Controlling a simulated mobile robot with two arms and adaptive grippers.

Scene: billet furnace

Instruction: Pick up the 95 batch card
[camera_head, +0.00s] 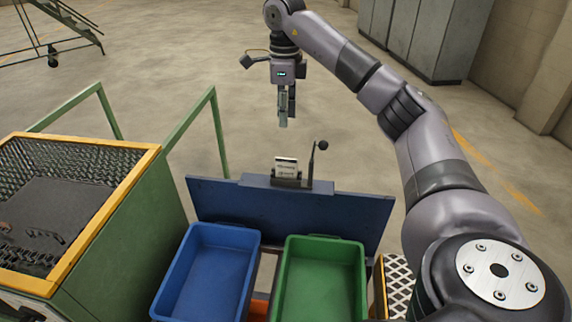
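A small white card with dark print (286,166) stands upright in a dark holder (287,181) on the top edge of a dark blue panel. The print is too small to read, so I cannot tell whether it says 95. My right gripper (283,122) hangs pointing down above the card, apart from it. Its fingers look close together, seen nearly edge-on, and nothing shows between them. My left gripper is not in view.
A black-knobbed lever (322,146) rises just right of the card. A blue bin (208,275) and a green bin (320,280) stand before the blue panel (235,205). A green machine with yellow-edged mesh (150,160) is at left. Open floor lies behind.

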